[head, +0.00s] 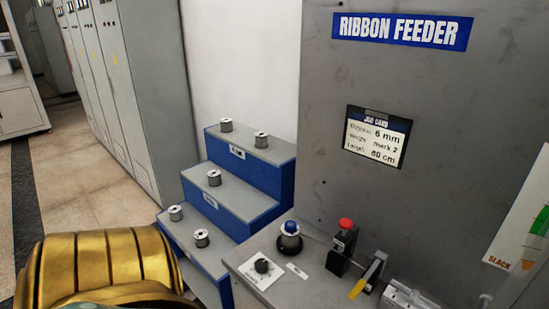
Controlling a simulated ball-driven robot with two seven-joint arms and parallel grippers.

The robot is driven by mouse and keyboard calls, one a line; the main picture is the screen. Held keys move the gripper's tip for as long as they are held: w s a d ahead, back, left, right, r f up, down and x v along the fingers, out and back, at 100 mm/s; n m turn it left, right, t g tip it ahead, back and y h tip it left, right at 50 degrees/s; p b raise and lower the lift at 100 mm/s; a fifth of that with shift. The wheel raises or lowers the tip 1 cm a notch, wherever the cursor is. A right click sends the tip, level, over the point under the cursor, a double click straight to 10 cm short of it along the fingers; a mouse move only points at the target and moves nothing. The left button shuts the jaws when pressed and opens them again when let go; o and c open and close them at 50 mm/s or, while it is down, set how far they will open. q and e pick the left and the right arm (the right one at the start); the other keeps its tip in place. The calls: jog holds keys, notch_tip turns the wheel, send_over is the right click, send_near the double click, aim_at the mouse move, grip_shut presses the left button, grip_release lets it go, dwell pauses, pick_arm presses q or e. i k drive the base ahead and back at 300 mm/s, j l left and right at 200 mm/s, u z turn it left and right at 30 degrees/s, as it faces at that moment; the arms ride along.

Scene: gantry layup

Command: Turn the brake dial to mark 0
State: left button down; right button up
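The brake dial appears to be the black knob (263,266) on a white plate, low on the grey bench of the ribbon feeder. The plate's marks are too small to read, so I cannot tell which mark the dial points to. A small white label (297,271) lies to the right of the dial. Neither of my grippers is in view, and nothing is touching the dial.
To the right are a red button (346,223) on a black post and a yellow-handled lever (358,289). A job card (377,137) reads "mark 2". Blue-sided steps (262,209) with several spools stand left.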

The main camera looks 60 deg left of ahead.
aim_at(262, 265)
jog(key=u, duration=1.9)
